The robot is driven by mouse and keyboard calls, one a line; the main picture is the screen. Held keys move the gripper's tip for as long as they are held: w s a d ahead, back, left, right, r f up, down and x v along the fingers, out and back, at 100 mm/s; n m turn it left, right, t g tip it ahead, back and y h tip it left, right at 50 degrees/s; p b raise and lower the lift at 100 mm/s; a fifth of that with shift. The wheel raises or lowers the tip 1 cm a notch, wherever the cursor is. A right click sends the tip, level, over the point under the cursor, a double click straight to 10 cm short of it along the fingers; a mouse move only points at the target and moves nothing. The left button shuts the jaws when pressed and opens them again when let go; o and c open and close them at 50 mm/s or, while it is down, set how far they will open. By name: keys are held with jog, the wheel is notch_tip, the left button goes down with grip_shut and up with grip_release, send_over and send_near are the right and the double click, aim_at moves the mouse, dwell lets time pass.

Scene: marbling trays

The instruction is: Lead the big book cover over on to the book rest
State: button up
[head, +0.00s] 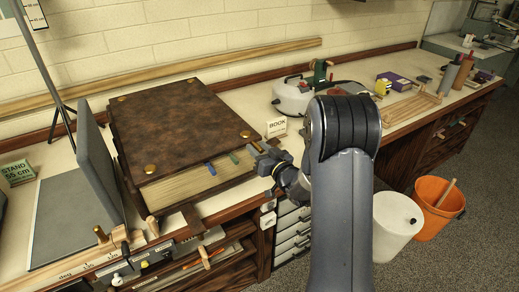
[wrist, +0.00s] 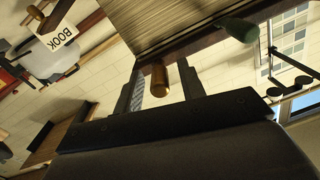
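The big book lies closed on the bench, its mottled brown cover (head: 180,115) flat on top with brass knobs near the corners. My gripper (head: 262,156) is at the book's right front corner. In the wrist view my gripper (wrist: 161,90) is open, with a brass-coloured peg (wrist: 160,79) between its fingers and gaps showing on both sides. The book's page edges (wrist: 180,22) show above the peg. A grey upright panel (head: 99,165) over a flat grey board stands left of the book; it looks like the book rest, but no label confirms this.
A BOOK sign (head: 276,128) stands behind my gripper, also in the wrist view (wrist: 57,38). A white round pot (head: 294,98) is beyond it. Blue and green tabs stick out of the pages. A stand sign (head: 17,172) is at far left. An orange bucket (head: 438,200) is on the floor.

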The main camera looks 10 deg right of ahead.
grip_shut()
jog(key=shift+r, duration=0.1)
dwell(0.4)
